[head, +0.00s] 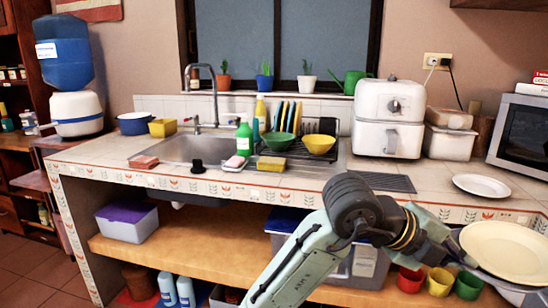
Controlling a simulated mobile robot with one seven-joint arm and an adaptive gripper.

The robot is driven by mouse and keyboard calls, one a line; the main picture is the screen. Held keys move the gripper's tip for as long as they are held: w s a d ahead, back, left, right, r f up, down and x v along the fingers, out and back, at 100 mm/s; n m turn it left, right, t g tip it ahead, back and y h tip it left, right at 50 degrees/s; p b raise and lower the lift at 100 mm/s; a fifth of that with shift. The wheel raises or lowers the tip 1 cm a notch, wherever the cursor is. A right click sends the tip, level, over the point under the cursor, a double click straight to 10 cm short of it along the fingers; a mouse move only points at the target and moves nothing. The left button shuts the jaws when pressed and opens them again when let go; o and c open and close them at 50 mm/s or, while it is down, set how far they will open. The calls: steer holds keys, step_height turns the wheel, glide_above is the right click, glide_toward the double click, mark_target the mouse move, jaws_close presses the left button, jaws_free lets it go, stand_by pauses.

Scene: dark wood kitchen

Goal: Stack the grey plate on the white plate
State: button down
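The white plate (481,187) lies flat on the right part of the tiled counter. A larger plate (506,250), pale cream on its face with a darker grey rim underneath, is at the lower right, taken as the grey plate. It is held in the air in front of the counter edge, nearer to me than the white plate and apart from it. My gripper (456,243) is at this plate's left rim and seems shut on it; the fingertips are mostly hidden by the plate.
A white air fryer (389,117), a lidded container (449,141) and a microwave (526,127) stand behind the white plate. A dark ridged mat (386,182) lies left of it. Red, yellow and green cups (439,282) sit on the shelf below. Counter around the white plate is clear.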

steer(key=w+a+f+n+t+y, duration=0.3)
steer(key=a+f, duration=0.7)
steer(key=f, duration=0.8)
steer(key=w+a+f+n+t+y, duration=0.4)
steer(key=w+a+f+n, duration=0.3)
steer(key=f, duration=1.1)
steer(key=w+a+f+n+t+y, duration=0.3)
steer(key=a+f, duration=1)
steer(key=f, duration=0.5)
steer(key=w+n+y, duration=0.1)
steer(key=w+n, duration=0.1)
steer(key=n, duration=0.1)
steer(key=shift+w+a+n+t+y, duration=0.2)
steer(key=shift+w+n+t+y, duration=0.1)
steer(key=shift+y, duration=0.1)
steer(key=shift+s, duration=0.1)
